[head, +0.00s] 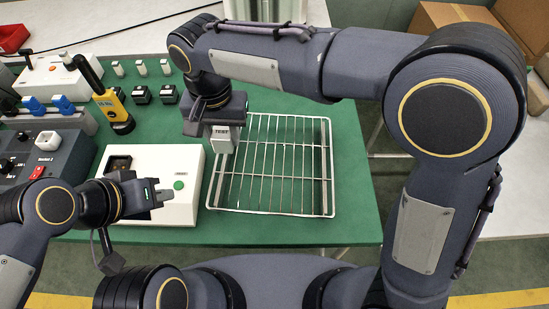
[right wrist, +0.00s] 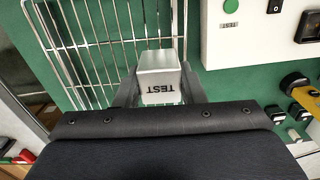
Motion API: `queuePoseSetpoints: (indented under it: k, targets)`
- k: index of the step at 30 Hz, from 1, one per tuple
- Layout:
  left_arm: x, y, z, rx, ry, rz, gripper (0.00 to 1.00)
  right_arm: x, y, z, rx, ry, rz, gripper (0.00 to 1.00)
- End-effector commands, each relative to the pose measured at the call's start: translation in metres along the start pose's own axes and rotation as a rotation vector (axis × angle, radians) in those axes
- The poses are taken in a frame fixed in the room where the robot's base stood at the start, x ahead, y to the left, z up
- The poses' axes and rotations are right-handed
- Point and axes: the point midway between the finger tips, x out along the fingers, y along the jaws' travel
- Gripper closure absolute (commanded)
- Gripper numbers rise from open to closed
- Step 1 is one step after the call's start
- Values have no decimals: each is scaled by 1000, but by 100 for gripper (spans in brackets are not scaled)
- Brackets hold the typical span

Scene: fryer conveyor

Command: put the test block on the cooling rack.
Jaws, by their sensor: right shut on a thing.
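The test block (head: 221,140) is a light grey block marked TEST. My right gripper (head: 216,128) is shut on it, and in the head view it is over the left part of the cooling rack. In the right wrist view the test block (right wrist: 160,78) sits between the two fingers of my right gripper (right wrist: 160,88). The cooling rack (head: 331,170) is a silver wire grid on the green table; its wires also show in the right wrist view (right wrist: 95,40). I cannot tell whether the block touches the rack. My left gripper (head: 160,197) is in front of the white box, apparently empty; its finger gap is unclear.
A white box (head: 185,165) with a green button and a dark socket stands left of the rack. A grey control box (head: 55,155) and a yellow tester (head: 112,105) stand further left. Most of the rack is bare. Green table (head: 355,195) is clear to the rack's right.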

Motion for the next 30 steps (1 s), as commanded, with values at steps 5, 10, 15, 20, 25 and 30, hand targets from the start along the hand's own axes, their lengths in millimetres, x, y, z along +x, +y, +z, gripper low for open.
queuePoseSetpoints:
  k: [5,10,15,20,25,30]
  targets:
    - [2,-1,1,0,0,0,100,-8,-14,17,13,1,6,92]
    - [0,0,0,0,0,0,100,4,11,2,20,0,7,92]
    - [-4,2,-2,0,0,0,100,22,47,-21,20,-1,6,92]
    - [-5,2,-2,0,0,0,100,50,74,-37,17,-2,8,92]
    - [-6,3,-3,0,0,0,100,73,89,-48,15,-1,7,92]
    - [-6,3,-3,0,0,0,100,83,96,-53,13,1,6,92]
